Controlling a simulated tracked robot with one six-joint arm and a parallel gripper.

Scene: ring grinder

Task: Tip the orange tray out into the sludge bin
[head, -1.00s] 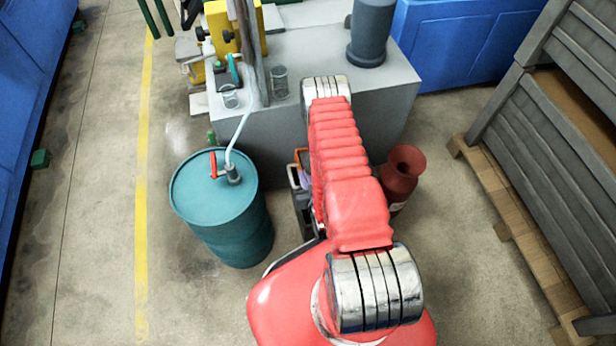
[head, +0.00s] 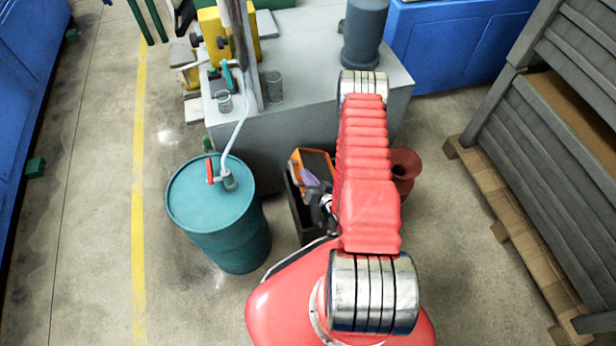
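The orange tray (head: 318,155) shows just left of my red arm, at the back end of a dark, narrow open bin (head: 300,216), which looks like the sludge bin. The tray looks tilted, with its open side partly towards me; my arm covers its right part. A pale purple-grey shape (head: 309,178) shows at the tray's lower edge; I cannot tell what it is. My gripper (head: 324,200) shows only in part, as dark and silver pieces beside the arm, close to the tray and over the bin. Its fingertips are hidden, so its grip is unclear.
A teal drum (head: 217,225) with a hand pump stands left of the bin. A grey machine cabinet (head: 290,125) stands behind it. A red flared can (head: 404,165) is right of my arm. Grey crates on a pallet (head: 500,215) line the right.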

